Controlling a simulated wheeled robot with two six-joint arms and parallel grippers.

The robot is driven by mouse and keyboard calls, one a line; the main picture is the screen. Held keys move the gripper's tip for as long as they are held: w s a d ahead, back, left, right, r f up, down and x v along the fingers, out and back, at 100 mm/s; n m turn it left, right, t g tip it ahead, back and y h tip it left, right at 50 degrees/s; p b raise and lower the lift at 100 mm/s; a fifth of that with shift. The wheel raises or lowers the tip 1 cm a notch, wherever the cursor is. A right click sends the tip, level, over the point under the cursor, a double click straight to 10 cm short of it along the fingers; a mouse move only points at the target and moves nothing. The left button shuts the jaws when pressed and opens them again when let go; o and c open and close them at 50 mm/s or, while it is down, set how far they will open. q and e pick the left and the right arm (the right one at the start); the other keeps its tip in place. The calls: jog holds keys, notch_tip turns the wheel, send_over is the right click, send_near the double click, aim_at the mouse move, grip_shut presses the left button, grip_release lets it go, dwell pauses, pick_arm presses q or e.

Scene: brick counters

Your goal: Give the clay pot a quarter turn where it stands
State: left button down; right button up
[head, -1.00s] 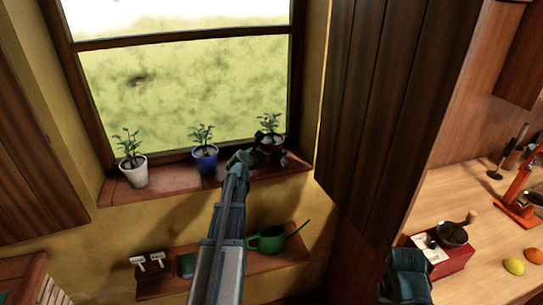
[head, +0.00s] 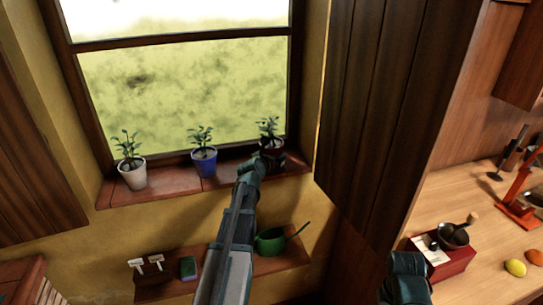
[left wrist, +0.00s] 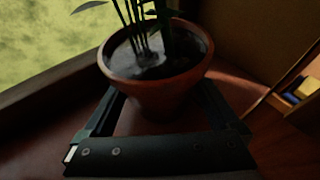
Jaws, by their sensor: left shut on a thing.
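The clay pot (head: 273,146), brown-red with a leafy plant, stands at the right end of the brick windowsill. In the left wrist view the terracotta pot (left wrist: 155,92) holds dark soil and green stems and looks upright. My left gripper (head: 268,160) is at the pot, its arm reaching up from below. In the left wrist view its two dark fingers (left wrist: 160,108) lie on either side of the pot, shut on it below the rim. The far side of the pot is hidden. My right arm shows only as a dark part at the bottom right, and its gripper is not seen.
A blue pot (head: 204,162) and a white pot (head: 134,177) with plants stand left on the sill (head: 174,180). Below, a shelf (head: 285,264) holds a green watering can (head: 269,242) and a sponge (head: 188,268). A dark shutter (head: 385,110) stands right of the window.

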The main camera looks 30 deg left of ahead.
pick_arm(q)
grip_release()
jog(key=shift+s, duration=0.15)
jog(key=p+v, duration=0.4)
jog(key=v, duration=0.9)
jog(key=shift+s+r+p, duration=0.2)
jog(key=shift+s+p, duration=0.05)
jog(key=shift+p, duration=0.1)
jog(key=shift+d, duration=0.1)
